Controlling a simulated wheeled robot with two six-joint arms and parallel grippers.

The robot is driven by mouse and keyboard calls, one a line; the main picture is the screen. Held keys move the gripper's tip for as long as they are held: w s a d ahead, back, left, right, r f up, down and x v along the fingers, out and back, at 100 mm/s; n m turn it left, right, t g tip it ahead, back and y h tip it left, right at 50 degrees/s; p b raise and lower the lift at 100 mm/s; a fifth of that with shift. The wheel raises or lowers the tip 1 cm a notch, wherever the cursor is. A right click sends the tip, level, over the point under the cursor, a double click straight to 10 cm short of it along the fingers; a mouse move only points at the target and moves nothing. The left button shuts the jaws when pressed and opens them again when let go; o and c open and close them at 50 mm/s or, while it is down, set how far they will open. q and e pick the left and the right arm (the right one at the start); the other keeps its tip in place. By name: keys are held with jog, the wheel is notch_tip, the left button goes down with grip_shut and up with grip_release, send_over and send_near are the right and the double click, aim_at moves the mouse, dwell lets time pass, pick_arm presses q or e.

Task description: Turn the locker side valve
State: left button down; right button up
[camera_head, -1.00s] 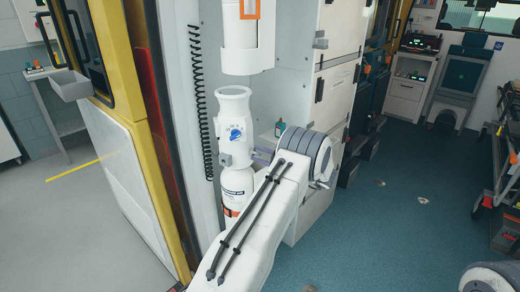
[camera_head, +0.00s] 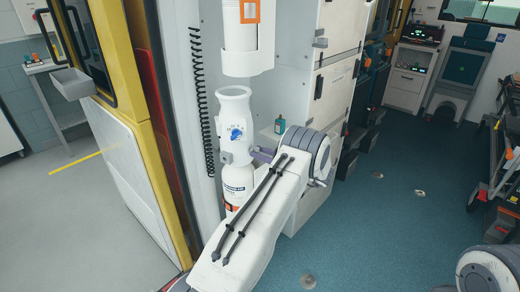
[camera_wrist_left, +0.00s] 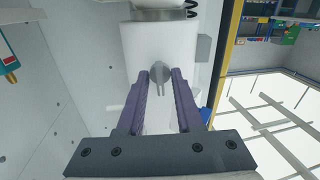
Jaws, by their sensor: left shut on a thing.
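A white valve body (camera_head: 236,112) with a flared top sits on a white cylinder (camera_head: 236,184) against the ambulance's inner wall. A blue knob (camera_head: 236,134) faces the head camera. A small grey valve knob (camera_wrist_left: 160,75) is on the side facing the locker and shows in the left wrist view. My left gripper (camera_head: 256,154) reaches that side from the right. In the wrist view its purple fingers (camera_wrist_left: 161,76) stand on either side of the grey knob, shut on it. My forearm hides the cylinder's lower part. My right gripper is not in view.
A white locker (camera_head: 320,110) with black latches stands right behind my left arm. A second white cylinder (camera_head: 240,50) is above the valve. A coiled black cord (camera_head: 198,100) hangs left. Blue floor (camera_head: 390,220) is open to the right.

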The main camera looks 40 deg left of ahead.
pick_arm(q)
jog(key=shift+r+m, duration=0.25)
jog(key=shift+m, duration=0.15)
jog(key=c, duration=0.9)
grip_release()
jog(key=shift+c, duration=0.2)
jog(key=shift+f, duration=0.1)
jog(key=d+b, duration=0.1)
jog(key=d, duration=0.9)
jog(key=shift+w+d, duration=0.25)
jog(key=shift+w, duration=0.2)
